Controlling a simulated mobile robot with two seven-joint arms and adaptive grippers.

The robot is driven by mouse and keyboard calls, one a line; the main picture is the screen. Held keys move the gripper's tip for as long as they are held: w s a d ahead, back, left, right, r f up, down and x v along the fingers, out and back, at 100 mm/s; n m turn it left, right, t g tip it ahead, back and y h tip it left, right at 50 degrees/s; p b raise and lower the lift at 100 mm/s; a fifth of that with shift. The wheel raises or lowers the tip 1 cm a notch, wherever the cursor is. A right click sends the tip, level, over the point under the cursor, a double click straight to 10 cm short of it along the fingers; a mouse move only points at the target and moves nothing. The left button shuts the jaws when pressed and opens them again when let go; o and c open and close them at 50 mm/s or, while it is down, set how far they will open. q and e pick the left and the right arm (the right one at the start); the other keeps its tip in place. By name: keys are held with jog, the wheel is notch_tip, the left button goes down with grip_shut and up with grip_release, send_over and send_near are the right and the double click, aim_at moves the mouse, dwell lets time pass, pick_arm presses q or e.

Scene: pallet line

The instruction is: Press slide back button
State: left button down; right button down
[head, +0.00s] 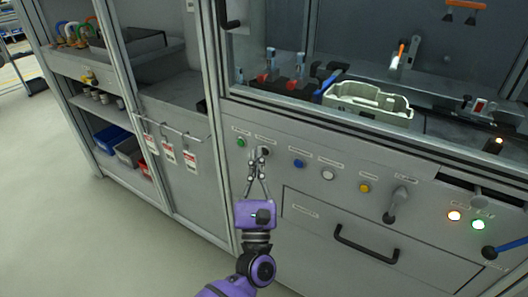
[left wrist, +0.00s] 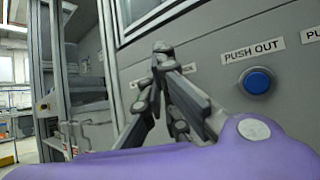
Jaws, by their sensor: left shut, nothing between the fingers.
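A row of buttons runs along the grey machine panel in the head view: a green one (head: 241,142), a dark one (head: 265,152), a blue one (head: 299,163), a white one (head: 328,174) and a yellow one (head: 364,187). Their labels are too small to read there, so I cannot tell which is slide back. In the left wrist view the blue button (left wrist: 257,81) is labelled "PUSH OUT"; neighbouring labels are cut off or hidden. My left gripper (head: 257,153) is shut and empty, its tips in front of the dark button, partly covering it. I cannot tell if they touch.
A drawer handle (head: 366,245) sticks out below. A grey-green crate (head: 367,112) sits behind the window frame. Tags (head: 190,158) hang at left.

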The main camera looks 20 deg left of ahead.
pick_arm(q)
jog(key=shift+w, duration=0.1)
jog(key=shift+w+d+b, duration=0.1)
jog(key=shift+w+b, duration=0.25)
jog(key=shift+w+d, duration=0.1)
jog(key=shift+w, duration=0.3)
dwell(0.6)
jog(key=shift+s, duration=0.1)
jog(key=shift+s+a, duration=0.2)
jog(key=shift+s, duration=0.55)
jog(key=s, duration=0.2)
jog(key=s+a, duration=0.1)
jog(key=s, duration=0.1)
jog(key=shift+s+a, duration=0.1)
jog(key=shift+s, duration=0.3)
dwell(0.6)
